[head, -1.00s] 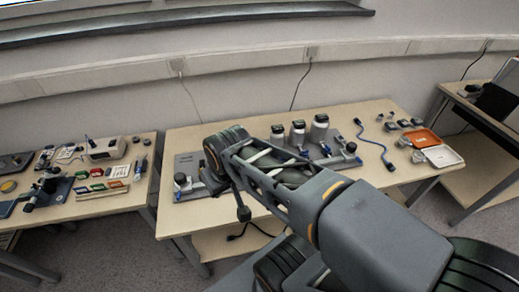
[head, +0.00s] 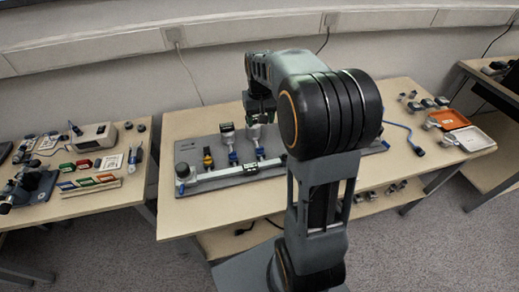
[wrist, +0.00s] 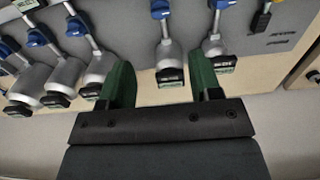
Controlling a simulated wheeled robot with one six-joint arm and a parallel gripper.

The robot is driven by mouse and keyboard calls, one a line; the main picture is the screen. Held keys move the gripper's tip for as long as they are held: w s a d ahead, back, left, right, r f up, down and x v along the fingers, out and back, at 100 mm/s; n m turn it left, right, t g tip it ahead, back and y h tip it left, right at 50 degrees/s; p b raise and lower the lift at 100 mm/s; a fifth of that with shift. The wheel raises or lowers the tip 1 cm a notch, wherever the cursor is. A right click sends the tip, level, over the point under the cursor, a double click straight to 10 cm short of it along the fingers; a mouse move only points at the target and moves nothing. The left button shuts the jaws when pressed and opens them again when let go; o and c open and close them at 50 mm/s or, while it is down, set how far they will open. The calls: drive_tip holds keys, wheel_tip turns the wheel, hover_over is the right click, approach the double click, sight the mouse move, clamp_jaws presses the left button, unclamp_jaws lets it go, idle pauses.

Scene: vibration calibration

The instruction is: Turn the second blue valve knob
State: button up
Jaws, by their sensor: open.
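In the head view a row of valves stands on a grey panel (head: 222,182). From the left come a yellow knob (head: 207,158), a first blue knob (head: 233,157) and a second blue knob (head: 259,153); the rest are behind my arm. In the wrist view, where the row runs the other way, the second blue knob (wrist: 160,9) is at the top, left of the first blue knob (wrist: 222,4). My gripper (wrist: 162,74) is open and holds nothing. Its green fingers lie on either side of the second valve's dark-capped silver cylinder (wrist: 167,55), apart from its blue knob.
More blue-knobbed valves with silver cylinders (wrist: 65,75) are close at the left in the wrist view. A blue cable (head: 408,137), an orange tray (head: 450,119) and a white tray (head: 474,139) lie at the table's right. The wall is close behind.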

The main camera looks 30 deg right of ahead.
sight(260, 147)
wheel_tip(260, 147, down, 13)
drive_tip(key=shift+f+b, duration=0.1)
drive_tip(key=shift+b, duration=0.65)
drive_tip(key=shift+c, duration=0.2)
drive_tip(key=c, duration=0.9)
